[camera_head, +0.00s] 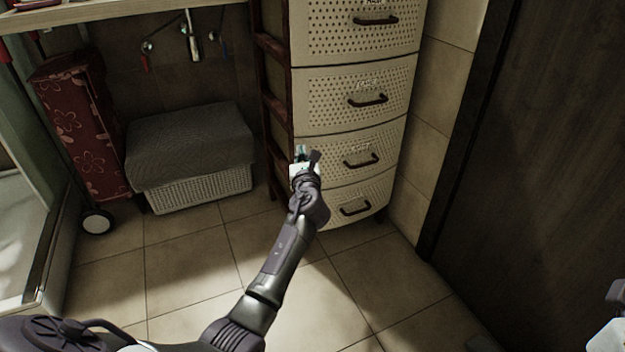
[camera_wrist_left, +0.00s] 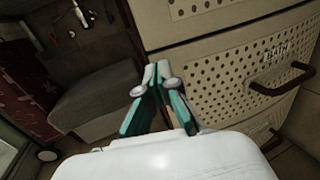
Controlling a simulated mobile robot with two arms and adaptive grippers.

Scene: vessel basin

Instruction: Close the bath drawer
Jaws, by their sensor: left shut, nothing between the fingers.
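A tall beige drawer unit (camera_head: 350,100) with perforated fronts and dark handles stands at the back centre. In the left wrist view the bath drawer (camera_wrist_left: 225,90) bears the label BATH above a dark handle (camera_wrist_left: 282,80). In the head view the labels are too small to tell which drawer it is, and no drawer there stands clearly far out. My left gripper (camera_head: 307,154) is shut and empty, in front of the unit's left side. Its fingers (camera_wrist_left: 156,78) meet beside the bath drawer's left end; contact cannot be told. Part of my right gripper (camera_head: 612,318) shows at the right edge.
A dark wooden ladder-like rack (camera_head: 272,100) stands left of the unit. A white basket with a grey cover (camera_head: 190,145) and a red floral trolley (camera_head: 80,130) stand further left. A dark door (camera_head: 540,170) is at right. Tiled floor (camera_head: 385,270) in front is clear.

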